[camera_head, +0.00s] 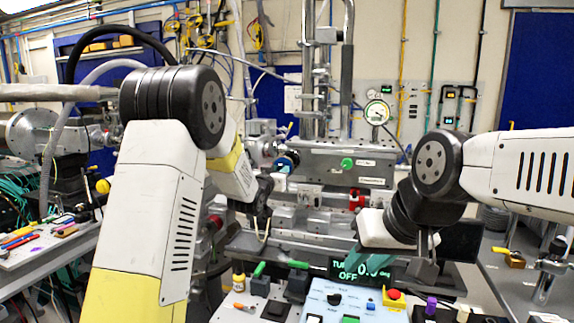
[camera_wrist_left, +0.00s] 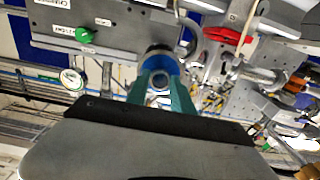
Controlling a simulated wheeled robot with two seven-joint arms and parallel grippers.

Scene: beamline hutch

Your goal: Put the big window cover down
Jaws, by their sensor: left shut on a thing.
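The big window cover looks like a round blue and dark cap (camera_head: 289,158), seen near the middle of the head view. In the left wrist view it is a blue ring (camera_wrist_left: 157,50) at the tips of the teal fingers. My left gripper (camera_head: 277,174) is shut on it, in front of the grey beamline housing; the left wrist view shows the fingers (camera_wrist_left: 160,82) on either side of its lower part. Whether the cover touches the housing behind is unclear. My right gripper (camera_head: 398,258) hangs over the control console with its teal fingers apart and nothing seen between them.
A control console (camera_head: 345,298) with a display, knobs and a red button (camera_head: 393,294) stands in front. The grey housing (camera_head: 335,162) carries a green knob (camera_head: 347,163). A round gauge (camera_head: 376,112) is behind. A cluttered bench with tools (camera_head: 35,245) is at left.

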